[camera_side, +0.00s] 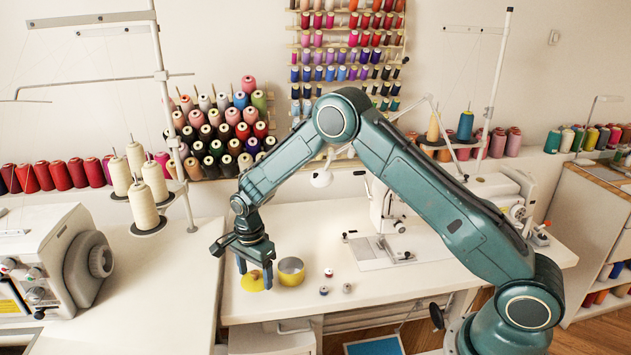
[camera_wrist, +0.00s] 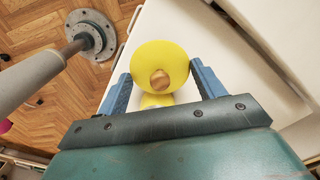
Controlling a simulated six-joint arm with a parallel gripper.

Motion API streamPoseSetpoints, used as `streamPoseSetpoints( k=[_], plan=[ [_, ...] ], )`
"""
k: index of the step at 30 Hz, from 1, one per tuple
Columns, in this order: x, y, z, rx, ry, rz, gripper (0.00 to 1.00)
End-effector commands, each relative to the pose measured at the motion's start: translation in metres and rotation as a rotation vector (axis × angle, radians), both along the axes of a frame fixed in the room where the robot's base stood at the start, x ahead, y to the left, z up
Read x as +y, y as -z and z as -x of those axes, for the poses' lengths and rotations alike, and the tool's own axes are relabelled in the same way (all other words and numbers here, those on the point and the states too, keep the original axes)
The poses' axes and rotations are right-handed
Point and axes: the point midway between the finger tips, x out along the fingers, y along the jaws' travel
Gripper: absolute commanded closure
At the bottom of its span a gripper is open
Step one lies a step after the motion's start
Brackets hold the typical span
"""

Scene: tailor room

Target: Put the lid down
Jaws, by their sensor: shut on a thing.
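The lid (camera_side: 252,285) is a yellow disc with a brown wooden knob (camera_side: 254,274). In the side view it is low over the white table, left of the tin; I cannot tell whether it touches the table. My gripper (camera_side: 255,274) points down and is shut on the lid. In the wrist view the lid (camera_wrist: 150,57) shows between the two blue fingers (camera_wrist: 162,82), knob facing the camera; the exact contact is unclear. An open, round yellow tin (camera_side: 291,271) stands on the table just right of my gripper.
Small spools (camera_side: 323,290) lie on the table right of the tin. A white sewing machine (camera_side: 388,215) stands farther right. A tall thread stand with cream cones (camera_side: 143,205) and a serger (camera_side: 60,265) are at left. The table's front edge (camera_side: 270,318) is close.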

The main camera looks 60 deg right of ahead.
Motion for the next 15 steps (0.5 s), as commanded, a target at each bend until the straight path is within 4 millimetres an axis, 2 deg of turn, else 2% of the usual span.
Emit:
streamPoseSetpoints(
  k=[10,15],
  plan=[
    [0.000,0.035,0.000,0.002,0.000,0.000,0.54],
    [0.000,0.042,0.000,-0.001,0.000,0.000,0.54]
  ],
)
